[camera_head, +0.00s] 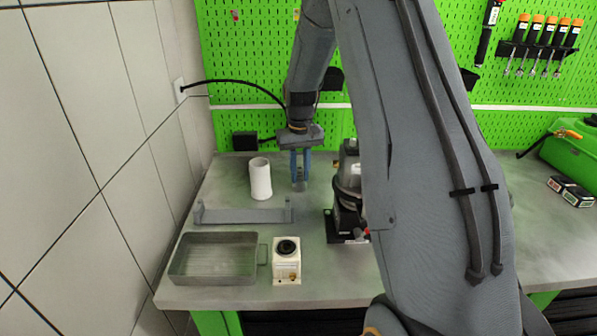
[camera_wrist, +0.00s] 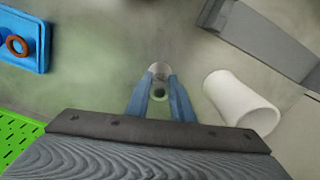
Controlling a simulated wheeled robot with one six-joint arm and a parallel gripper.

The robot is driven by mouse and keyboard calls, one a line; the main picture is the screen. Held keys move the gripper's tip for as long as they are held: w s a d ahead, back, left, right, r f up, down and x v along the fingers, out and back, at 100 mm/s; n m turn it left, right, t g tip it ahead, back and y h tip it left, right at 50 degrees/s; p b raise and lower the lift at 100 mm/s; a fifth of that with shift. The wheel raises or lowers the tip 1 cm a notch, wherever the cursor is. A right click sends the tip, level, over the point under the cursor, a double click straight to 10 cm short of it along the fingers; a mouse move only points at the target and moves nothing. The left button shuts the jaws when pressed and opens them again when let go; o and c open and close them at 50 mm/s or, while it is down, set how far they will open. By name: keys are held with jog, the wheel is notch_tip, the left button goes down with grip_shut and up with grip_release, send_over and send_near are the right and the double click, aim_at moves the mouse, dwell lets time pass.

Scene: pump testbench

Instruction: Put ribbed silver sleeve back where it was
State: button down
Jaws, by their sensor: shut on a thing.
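My gripper (camera_head: 300,168) has blue fingers, pointing down over the back left part of the bench. In the wrist view my gripper (camera_wrist: 160,92) is shut on a small round silver-grey piece, the sleeve (camera_wrist: 160,70), which shows between and beyond the fingertips. In the head view the sleeve (camera_head: 300,186) shows as a small grey piece at the fingertips. Its ribs are too small to make out. I cannot tell whether its lower end touches the bench. A white cylinder (camera_head: 261,178) stands to the left of the gripper, apart from it; it also shows in the wrist view (camera_wrist: 240,100).
A grey bracket (camera_head: 245,214) lies in front of the cylinder. A metal tray (camera_head: 213,279) and a white box with a black top (camera_head: 287,262) are nearer. A dark pump (camera_head: 346,205) stands right. A blue holder with an orange ring (camera_wrist: 22,42) shows in the wrist view.

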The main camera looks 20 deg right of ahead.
aim_at(300, 169)
jog(key=shift+f, duration=0.1)
jog(key=c, duration=1.5)
grip_release()
jog(key=shift+c, duration=0.2)
notch_tip(300, 169, up, 11)
jog(key=b, duration=0.3)
jog(key=shift+b, duration=0.3)
jog(key=shift+r, duration=0.7)
